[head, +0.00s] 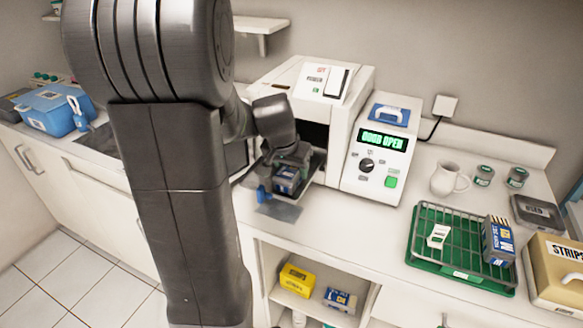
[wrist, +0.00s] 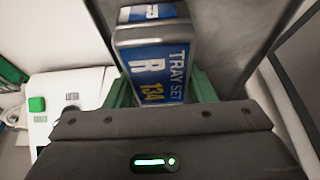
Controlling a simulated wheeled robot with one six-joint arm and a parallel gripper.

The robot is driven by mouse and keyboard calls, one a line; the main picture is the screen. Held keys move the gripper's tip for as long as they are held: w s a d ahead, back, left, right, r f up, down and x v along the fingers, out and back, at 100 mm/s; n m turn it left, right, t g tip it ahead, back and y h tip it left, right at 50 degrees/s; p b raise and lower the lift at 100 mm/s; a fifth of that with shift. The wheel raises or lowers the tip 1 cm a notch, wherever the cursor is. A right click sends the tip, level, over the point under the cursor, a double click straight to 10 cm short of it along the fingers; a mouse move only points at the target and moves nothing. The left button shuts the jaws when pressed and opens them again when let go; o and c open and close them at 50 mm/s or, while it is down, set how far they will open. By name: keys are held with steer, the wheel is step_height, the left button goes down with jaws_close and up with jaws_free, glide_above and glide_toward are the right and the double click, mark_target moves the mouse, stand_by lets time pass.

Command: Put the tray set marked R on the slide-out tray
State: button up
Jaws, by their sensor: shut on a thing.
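The tray set marked R, a blue and grey box reading "TRAY SET R 134" (wrist: 155,72), is between the green-padded fingers of my gripper (wrist: 162,92) in the wrist view. In the head view my gripper (head: 288,172) is shut on this box (head: 287,183), over the slide-out tray (head: 317,180) in front of the white machine's dark opening. A blue knob (head: 262,194) shows at the tray's front. The gripper hides much of the tray, so I cannot tell whether the box touches it.
The white machine (head: 305,88) has a control panel reading "DOOR OPEN" (head: 385,141) on its right. A green rack (head: 425,255) holds another blue box (head: 497,241) and a white card. A mug (head: 448,179) stands behind. A blue case (head: 55,108) is far left.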

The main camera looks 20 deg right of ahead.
steer(key=shift+f, duration=0.2)
steer(key=o, duration=0.9)
steer(key=shift+c, duration=0.2)
steer(key=shift+r, duration=0.2)
steer(key=shift+r, duration=0.2)
steer(key=v, duration=1.1)
steer(key=shift+s+a+r, duration=0.15)
steer(key=shift+s+r, duration=0.05)
steer(key=shift+r, duration=0.05)
